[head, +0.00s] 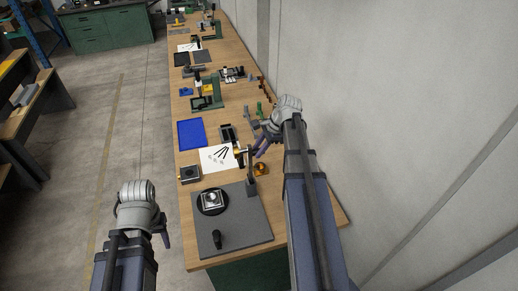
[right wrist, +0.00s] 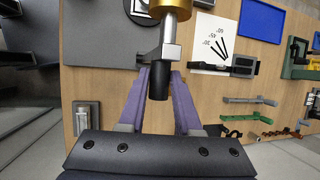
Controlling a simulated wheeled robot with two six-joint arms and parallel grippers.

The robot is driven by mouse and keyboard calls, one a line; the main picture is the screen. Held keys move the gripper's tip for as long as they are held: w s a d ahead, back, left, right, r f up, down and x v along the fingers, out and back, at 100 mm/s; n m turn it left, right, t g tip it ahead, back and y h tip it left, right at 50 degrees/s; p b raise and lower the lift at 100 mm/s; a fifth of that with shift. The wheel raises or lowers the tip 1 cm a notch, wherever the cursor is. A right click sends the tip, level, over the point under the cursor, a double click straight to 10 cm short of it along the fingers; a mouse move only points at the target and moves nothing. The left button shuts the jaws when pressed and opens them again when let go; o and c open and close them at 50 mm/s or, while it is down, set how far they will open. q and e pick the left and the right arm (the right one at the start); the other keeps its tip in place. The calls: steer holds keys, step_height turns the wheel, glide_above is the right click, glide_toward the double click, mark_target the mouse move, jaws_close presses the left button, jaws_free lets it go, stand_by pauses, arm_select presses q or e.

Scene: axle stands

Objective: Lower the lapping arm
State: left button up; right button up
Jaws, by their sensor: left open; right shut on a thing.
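The lapping arm (head: 249,178) stands up steeply at the far right of a grey base plate (head: 255,226), with a brass weight (head: 238,150) near its upper end. The brass weight (right wrist: 172,40) and a black handle (right wrist: 159,82) also show in the right wrist view. My right gripper (head: 257,153) is shut on the black handle, with its purple fingers (right wrist: 160,88) on both sides. A round black lap plate (head: 202,207) with a silver square block (head: 211,199) sits on the base. My left gripper (head: 163,238) is open and empty, left of the bench.
A black knob (head: 217,239) stands at the base's front. A small orange object (head: 261,169) lies right of the arm. A wall borders the bench on the right.

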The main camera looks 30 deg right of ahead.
jaws_close()
stand_by(0.6)
